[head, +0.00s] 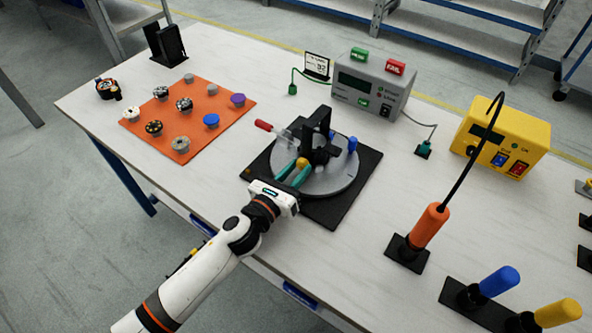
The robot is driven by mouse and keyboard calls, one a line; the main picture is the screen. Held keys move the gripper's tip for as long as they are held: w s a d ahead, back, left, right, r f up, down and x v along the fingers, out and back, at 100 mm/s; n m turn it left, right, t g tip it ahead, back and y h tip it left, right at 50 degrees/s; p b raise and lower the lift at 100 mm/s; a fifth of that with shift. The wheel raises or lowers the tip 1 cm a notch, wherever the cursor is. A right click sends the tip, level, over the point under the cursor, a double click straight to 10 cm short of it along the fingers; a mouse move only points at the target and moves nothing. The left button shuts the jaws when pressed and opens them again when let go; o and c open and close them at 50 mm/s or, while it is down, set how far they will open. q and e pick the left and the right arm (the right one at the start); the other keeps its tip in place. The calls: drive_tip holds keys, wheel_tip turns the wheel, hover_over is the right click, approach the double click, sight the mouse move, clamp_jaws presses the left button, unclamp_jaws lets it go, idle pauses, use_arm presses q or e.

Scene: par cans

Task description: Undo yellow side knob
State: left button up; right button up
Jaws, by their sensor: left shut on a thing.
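The yellow side knob (302,162) sits at the near left of the black fixture (322,130) on a grey round turntable (340,183). My left gripper (298,172) reaches in from the front with its teal fingers around the yellow knob and is shut on it. The fingers cover part of the knob. A blue knob (352,144) stands on the right side of the turntable. A red-handled clamp (264,126) points out to the left. My right gripper is not in view.
An orange mat (200,143) with several small parts lies at the left. A grey tester (370,85) and a yellow box (500,135) stand behind and right. An orange driver (430,228) stands upright at the right, with blue (500,281) and yellow handles (558,313) nearer the front.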

use_arm(q)
drive_tip(key=o, duration=0.7)
drive_tip(key=b+v, duration=0.1)
drive_tip(key=v, duration=1)
drive_tip(key=shift+f, duration=0.15)
drive_tip(key=shift+s+a+b, duration=0.25)
drive_tip(key=shift+s+b, duration=0.05)
drive_tip(key=shift+s, duration=0.1)
